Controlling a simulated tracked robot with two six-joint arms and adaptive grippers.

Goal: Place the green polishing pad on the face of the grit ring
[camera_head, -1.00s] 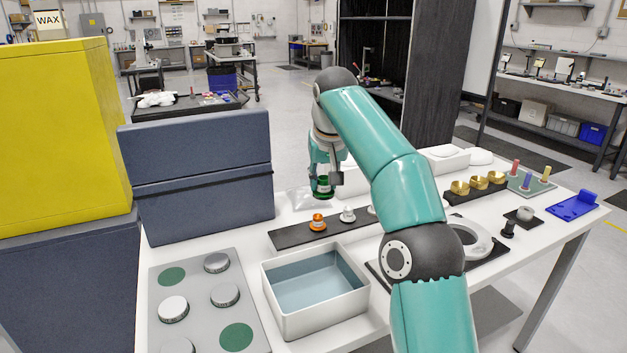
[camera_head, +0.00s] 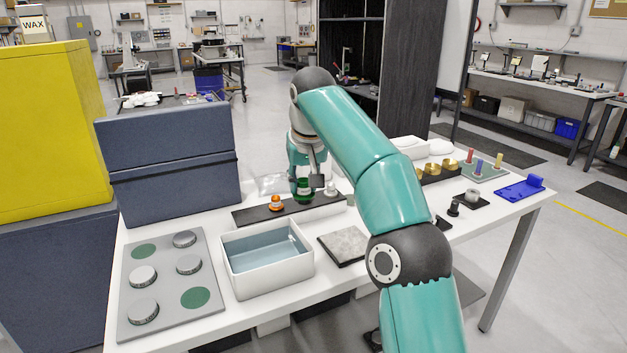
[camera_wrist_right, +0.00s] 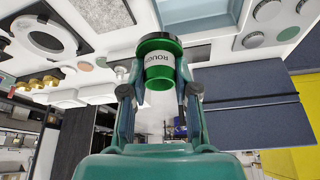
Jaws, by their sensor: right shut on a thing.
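My right gripper (camera_head: 307,187) is shut on the green polishing pad (camera_head: 303,194). In the right wrist view the pad (camera_wrist_right: 160,70) shows as a green cup-shaped body with a dark disc at one end and a white label beginning "ROUG", between the fingers (camera_wrist_right: 158,88). In the head view it appears between an orange-topped pad (camera_head: 276,203) and a white-topped pad (camera_head: 331,189) on a dark strip (camera_head: 245,216). The pale grit ring (camera_wrist_right: 65,40) lies on a black plate in the wrist view, apart from the pad. My arm hides it in the head view. My left gripper is not in view.
A white bin (camera_head: 265,283) with a blue-grey inside stands in front of the dark strip. A grey speckled slab (camera_head: 345,245) lies right of it. A grey board (camera_head: 170,300) with several discs is at left, near dark blue boxes (camera_head: 170,170). A blue holder (camera_head: 520,190) sits at far right.

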